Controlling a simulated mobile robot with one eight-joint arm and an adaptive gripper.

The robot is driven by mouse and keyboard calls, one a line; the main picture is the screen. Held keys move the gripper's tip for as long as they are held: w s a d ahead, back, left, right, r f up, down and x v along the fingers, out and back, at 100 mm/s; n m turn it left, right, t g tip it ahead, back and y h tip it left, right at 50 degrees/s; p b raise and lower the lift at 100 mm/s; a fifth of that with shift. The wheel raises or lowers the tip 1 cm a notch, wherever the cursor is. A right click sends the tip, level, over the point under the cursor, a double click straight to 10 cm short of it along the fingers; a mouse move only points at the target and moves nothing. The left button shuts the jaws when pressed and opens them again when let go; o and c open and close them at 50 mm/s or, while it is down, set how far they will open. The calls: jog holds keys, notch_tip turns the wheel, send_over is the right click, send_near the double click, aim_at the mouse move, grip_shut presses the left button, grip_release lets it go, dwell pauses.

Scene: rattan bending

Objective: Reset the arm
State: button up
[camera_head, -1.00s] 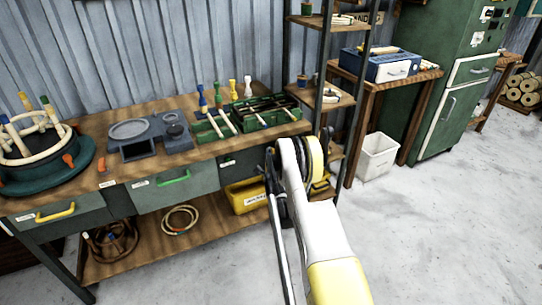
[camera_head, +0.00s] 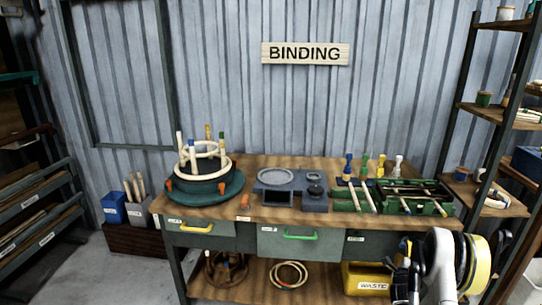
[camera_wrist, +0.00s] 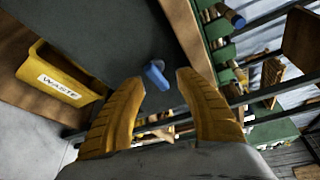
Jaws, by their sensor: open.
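My arm shows at the lower right of the head view, in front of the workbench's right end; its white and yellow link stands upright there. In the wrist view my gripper (camera_wrist: 160,80) shows two orange-brown ribbed fingers spread apart, with nothing between them. Beyond the fingertips is the dark front of the bench with a blue handle (camera_wrist: 156,76). The fingers are hard to make out in the head view.
The workbench (camera_head: 265,210) carries a green round jig (camera_head: 205,190) with rattan rings, a grey scale (camera_head: 290,187) and a green tool tray (camera_head: 410,203). A yellow waste bin (camera_head: 365,279) sits below. A shelf rack (camera_head: 485,112) stands at right.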

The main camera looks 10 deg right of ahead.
jog(key=w+a+r+n+g+y, duration=0.15)
jog(key=a+r+n, duration=0.6)
jog(key=r, duration=0.75)
jog(key=s+a+r+n+y, duration=0.3)
jog(key=s+a+r+n, duration=0.25)
jog(key=a+r, duration=0.7)
jog(key=s+a+n+g+y, duration=0.2)
jog(key=s+a+n, duration=0.5)
jog(key=s, duration=0.8)
jog(key=s+a+f+n+g+y, duration=0.1)
jog(key=s+a+n+g+y, duration=0.1)
jog(key=s+a+n, duration=0.6)
jog(key=s+a, duration=0.6)
jog(key=s, duration=0.2)
jog(key=shift+s+a+f+g, duration=0.15)
jog(key=shift+a+f+g, duration=0.15)
jog(key=shift+g, duration=0.05)
jog(key=shift+y, duration=0.25)
